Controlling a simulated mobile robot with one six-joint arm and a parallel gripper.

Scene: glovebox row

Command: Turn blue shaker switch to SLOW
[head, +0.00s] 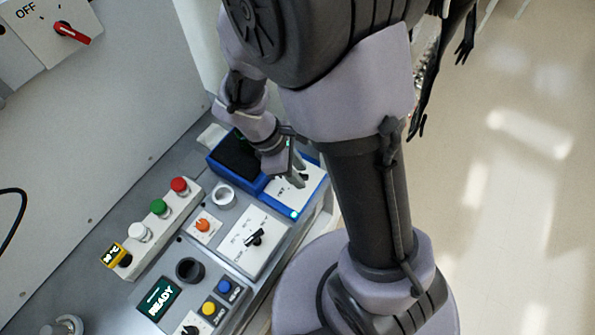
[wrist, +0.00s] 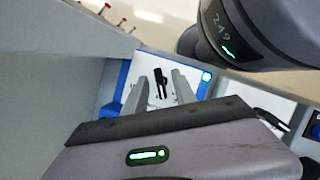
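The blue shaker (head: 258,186) stands at the far end of the grey console, with a black pad and a white switch plate (head: 312,180). In the wrist view, its black switch knob (wrist: 161,82) stands on the white plate, its long side running roughly up the picture. My gripper (head: 295,179) is over this plate. In the wrist view, my gripper (wrist: 159,76) is open, one grey finger on each side of the knob, with a visible gap on both sides. I cannot tell the fingertips' height above the plate. The position marks and SLOW label are not readable; my fingers hide the knob in the head view.
A white plate with another black rotary knob (head: 254,238) lies nearby, with an orange knob (head: 203,225) and an empty ring holder (head: 222,194). A button box (head: 157,222) lines the wall side. A READY display (head: 158,299) is nearer. Open floor lies right.

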